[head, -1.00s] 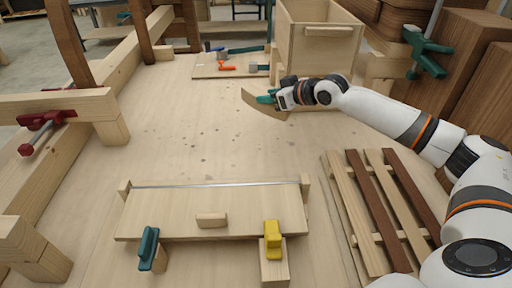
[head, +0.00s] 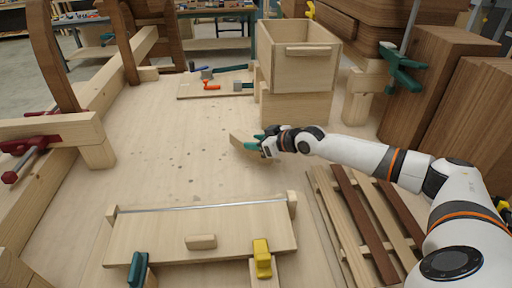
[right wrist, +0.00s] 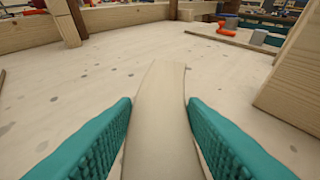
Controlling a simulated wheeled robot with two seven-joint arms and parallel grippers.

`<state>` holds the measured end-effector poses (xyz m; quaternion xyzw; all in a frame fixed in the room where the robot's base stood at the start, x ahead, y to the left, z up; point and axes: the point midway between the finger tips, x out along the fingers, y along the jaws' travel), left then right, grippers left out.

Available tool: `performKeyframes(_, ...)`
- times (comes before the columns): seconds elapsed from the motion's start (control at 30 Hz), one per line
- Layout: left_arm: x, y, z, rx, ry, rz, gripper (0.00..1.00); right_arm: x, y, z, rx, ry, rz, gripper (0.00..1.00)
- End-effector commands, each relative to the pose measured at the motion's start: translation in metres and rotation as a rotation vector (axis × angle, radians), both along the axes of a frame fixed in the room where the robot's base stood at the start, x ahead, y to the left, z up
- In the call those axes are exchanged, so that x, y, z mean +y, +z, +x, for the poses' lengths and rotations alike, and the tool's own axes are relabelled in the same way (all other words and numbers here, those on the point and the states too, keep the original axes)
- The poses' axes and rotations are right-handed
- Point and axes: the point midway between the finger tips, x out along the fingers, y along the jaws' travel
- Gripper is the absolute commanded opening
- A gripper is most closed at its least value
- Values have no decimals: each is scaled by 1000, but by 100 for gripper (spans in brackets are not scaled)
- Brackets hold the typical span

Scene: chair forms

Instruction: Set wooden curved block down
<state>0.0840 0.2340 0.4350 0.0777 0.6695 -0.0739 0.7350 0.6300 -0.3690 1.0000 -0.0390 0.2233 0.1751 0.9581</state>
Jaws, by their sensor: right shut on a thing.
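The wooden curved block (head: 243,143) is a pale, thin arc held at the tip of my right gripper (head: 257,146), low over the middle of the workbench. In the right wrist view the curved block (right wrist: 160,110) runs forward between the two teal ribbed fingers, which are shut on it. I cannot tell whether the block's underside touches the bench top (head: 190,145). My left gripper is not in view.
A wooden drawer box (head: 298,70) stands just behind my right gripper. A board with tools (head: 214,84) lies at the back. A slatted panel (head: 365,215) lies at right, a clamped board (head: 200,228) in front. The bench left of the block is clear.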

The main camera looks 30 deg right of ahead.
Motion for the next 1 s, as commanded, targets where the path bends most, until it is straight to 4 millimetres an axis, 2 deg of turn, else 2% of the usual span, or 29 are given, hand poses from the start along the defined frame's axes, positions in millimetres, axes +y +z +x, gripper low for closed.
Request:
performKeyframes(0.1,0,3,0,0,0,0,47,1,-18,0,2,0,3,11)
performKeyframes(0.17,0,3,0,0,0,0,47,0,-23,0,-1,0,1,11)
performKeyframes(0.53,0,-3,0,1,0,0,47,0,-29,0,-1,0,1,11)
performKeyframes(0.57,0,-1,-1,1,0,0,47,0,-28,0,0,0,1,44)
performKeyframes(0.67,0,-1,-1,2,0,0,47,0,-28,0,0,0,1,60)
performKeyframes(1.0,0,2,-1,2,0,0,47,0,-25,0,0,0,0,60)
